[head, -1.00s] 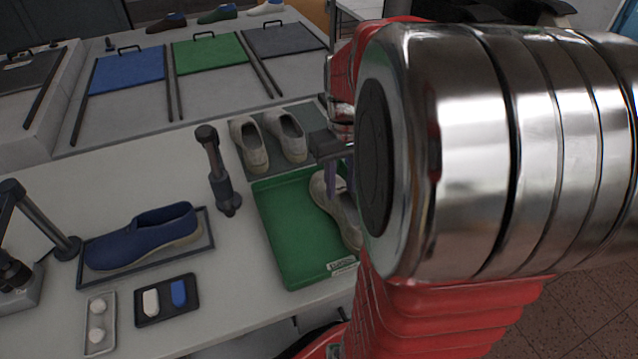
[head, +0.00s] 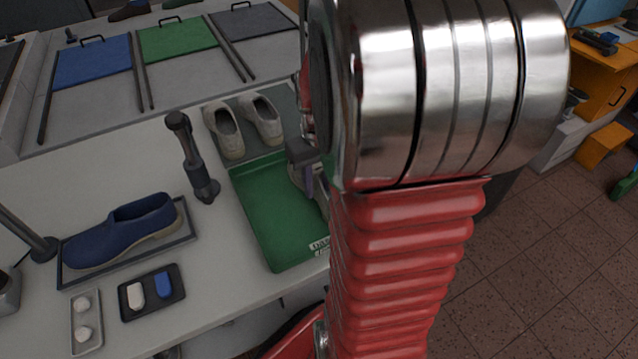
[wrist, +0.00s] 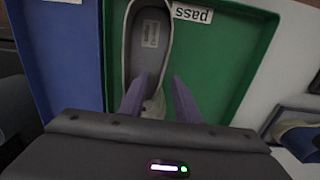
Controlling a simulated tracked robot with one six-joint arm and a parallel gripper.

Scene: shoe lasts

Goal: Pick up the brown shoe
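A brown shoe (head: 129,10) shows at the top edge of the head view, at the back of the far bench, partly cut off. A grey-beige shoe (wrist: 148,45) lies in a green tray (head: 262,215); in the head view it is largely behind my arm. My gripper (wrist: 159,84) is over this shoe's near end, with its two purple-grey fingers apart. One finger overlaps the shoe and the other is beside its edge. I see no clear grip on it. The brown shoe is far from my gripper.
A blue shoe (head: 125,230) sits on a dark tray at left, beside a small tray with white and blue pieces (head: 152,293). A dark upright post (head: 192,160) stands left of the green tray. Two pale shoes (head: 243,125) stand behind it. A blue tray (wrist: 60,60) adjoins the green one.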

